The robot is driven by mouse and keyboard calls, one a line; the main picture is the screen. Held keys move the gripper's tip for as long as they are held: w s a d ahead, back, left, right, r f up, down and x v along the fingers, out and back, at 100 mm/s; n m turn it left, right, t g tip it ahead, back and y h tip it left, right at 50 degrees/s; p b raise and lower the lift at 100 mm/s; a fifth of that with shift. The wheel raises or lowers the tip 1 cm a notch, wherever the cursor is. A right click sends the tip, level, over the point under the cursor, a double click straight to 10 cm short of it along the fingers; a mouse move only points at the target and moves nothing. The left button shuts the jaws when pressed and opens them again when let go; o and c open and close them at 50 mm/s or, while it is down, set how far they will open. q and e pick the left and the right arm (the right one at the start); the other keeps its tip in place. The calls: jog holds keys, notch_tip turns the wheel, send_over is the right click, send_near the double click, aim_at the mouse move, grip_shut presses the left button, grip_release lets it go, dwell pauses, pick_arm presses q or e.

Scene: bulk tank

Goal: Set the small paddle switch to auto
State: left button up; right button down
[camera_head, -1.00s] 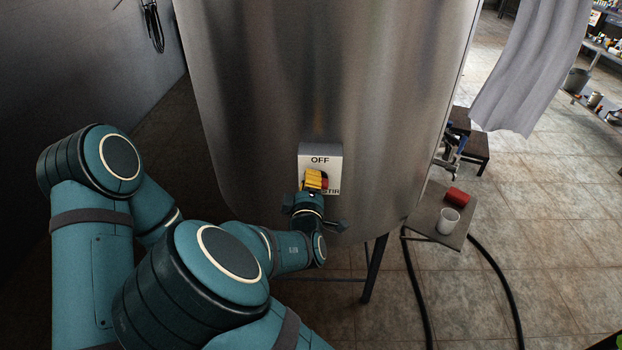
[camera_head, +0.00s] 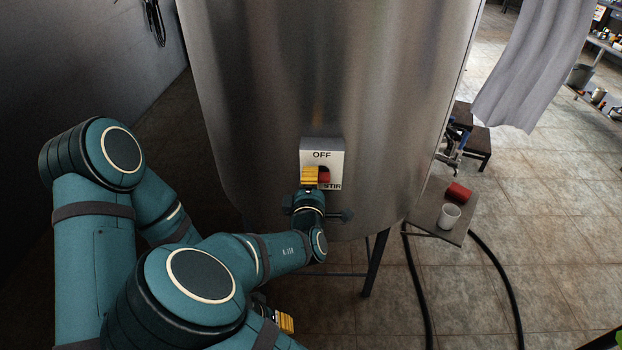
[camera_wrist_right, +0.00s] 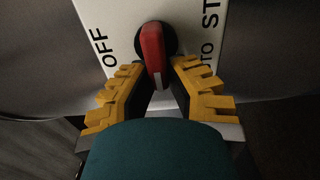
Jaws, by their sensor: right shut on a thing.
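The switch box (camera_head: 335,158) is a pale plate on the steel tank, marked OFF at the top and STIR at lower right. The red paddle (camera_head: 324,174) sits at its middle, partly covered by my right gripper (camera_head: 311,178). In the right wrist view the red paddle (camera_wrist_right: 153,55) stands nearly upright on a dark round base, its lower end between the yellow fingers of my right gripper (camera_wrist_right: 157,84), shut on it. "OFF" reads at left there, and "TO" and "ST" show at right, partly cut off. My left gripper (camera_head: 285,323) shows only as a yellow fingertip behind an arm.
The big steel tank (camera_head: 400,90) fills the middle, with a leg below. At right a small table (camera_head: 428,217) holds a white cup (camera_head: 449,216) and a red object (camera_head: 458,192). A black hose (camera_head: 497,270) loops over the tiled floor.

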jog(key=shift+r, duration=0.1)
jog(key=c, duration=0.9)
grip_release()
jog(key=shift+c, duration=0.2)
jog(key=s, duration=0.7)
jog(key=shift+s, duration=0.2)
